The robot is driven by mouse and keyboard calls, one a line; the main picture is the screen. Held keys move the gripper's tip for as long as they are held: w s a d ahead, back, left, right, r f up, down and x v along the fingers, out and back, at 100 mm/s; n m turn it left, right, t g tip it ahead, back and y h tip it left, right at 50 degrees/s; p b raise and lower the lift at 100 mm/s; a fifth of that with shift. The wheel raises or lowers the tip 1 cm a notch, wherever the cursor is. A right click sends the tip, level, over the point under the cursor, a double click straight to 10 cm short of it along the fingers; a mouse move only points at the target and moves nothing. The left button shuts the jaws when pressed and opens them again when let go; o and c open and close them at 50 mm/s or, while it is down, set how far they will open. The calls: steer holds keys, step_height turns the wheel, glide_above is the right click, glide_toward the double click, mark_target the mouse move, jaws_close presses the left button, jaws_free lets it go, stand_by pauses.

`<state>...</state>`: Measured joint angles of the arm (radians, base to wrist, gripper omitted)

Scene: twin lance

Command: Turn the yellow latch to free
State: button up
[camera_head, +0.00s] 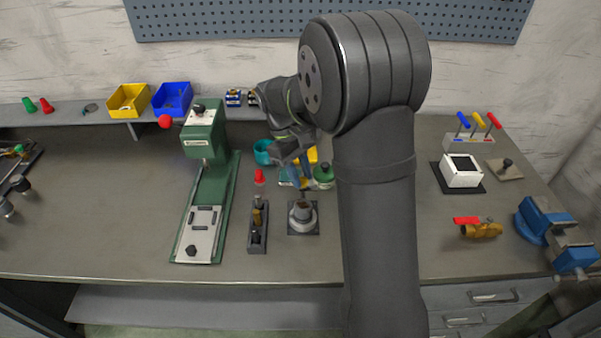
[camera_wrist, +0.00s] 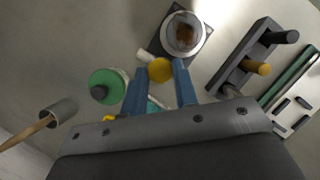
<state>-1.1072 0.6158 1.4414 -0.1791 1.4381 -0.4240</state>
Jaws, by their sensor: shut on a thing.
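My gripper (camera_wrist: 160,68) has its two blue fingers either side of a small yellow round-ended piece (camera_wrist: 160,70), shut on it. The socket, brownish inside, shows in the wrist view (camera_wrist: 184,33) beyond the fingertips. No part is clearly recognisable as a latch. A yellow-handled lever (camera_head: 479,121) stands between blue and red ones at the back right, far from my gripper.
A dark rack with pegs (camera_head: 257,228) stands left of the socket, beside a green press (camera_head: 208,180). A green round container (camera_head: 324,176) is close to my gripper's right. A brass valve (camera_head: 484,231) and blue vise (camera_head: 552,232) are at right.

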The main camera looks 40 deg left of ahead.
steer(key=o, duration=1)
steer(key=v, duration=1.7)
steer(key=shift+a+r, duration=0.15)
steer(key=shift+r, duration=0.05)
steer(key=shift+f, duration=0.1)
steer(key=x, duration=1.7)
steer(key=shift+f, duration=0.1)
